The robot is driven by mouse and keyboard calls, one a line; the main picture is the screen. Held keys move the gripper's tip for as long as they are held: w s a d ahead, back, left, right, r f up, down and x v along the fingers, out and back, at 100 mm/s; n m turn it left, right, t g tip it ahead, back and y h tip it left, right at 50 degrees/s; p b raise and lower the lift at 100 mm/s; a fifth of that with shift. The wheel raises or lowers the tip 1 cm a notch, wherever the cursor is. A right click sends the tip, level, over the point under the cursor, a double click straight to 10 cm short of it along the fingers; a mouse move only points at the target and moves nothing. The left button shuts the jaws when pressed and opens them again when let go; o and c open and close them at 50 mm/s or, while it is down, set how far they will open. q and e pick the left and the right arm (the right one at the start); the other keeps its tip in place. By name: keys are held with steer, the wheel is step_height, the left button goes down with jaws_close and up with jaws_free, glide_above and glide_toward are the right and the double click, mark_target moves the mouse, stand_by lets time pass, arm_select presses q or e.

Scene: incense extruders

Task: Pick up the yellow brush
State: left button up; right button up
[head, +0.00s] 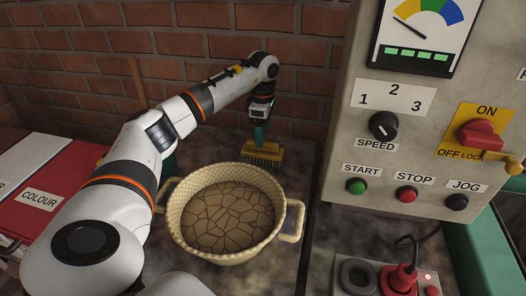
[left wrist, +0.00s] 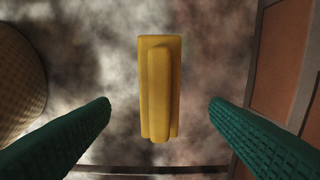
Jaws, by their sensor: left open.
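The yellow brush (head: 263,151) stands bristles down on the dark, stained surface behind the basket. In the left wrist view the brush (left wrist: 160,88) is seen from above as a yellow block with a raised ridge along it. My left gripper (head: 260,130) points down just above the brush, its lower part overlapping the brush in the head view. In the left wrist view its green ridged fingers (left wrist: 160,108) are wide apart, one on each side of the brush, with visible gaps and no contact. My right gripper is out of view.
A cream two-handled basket (head: 175,221) with a cracked brown filling stands in front of the brush. A grey control panel (head: 340,140) with knobs and buttons rises to the right. A brick wall (head: 205,50) closes the back. A red "COLOUR" box (head: 65,185) lies left.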

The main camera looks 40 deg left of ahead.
mark_target(263, 148)
arm_select(q)
steer(key=shift+w+f, duration=0.15)
steer(key=shift+f, duration=0.75)
step_height(263, 148, down, 5)
steer(key=shift+f+p, duration=0.1)
steer(key=shift+p, duration=0.25)
steer(key=c, duration=1.1)
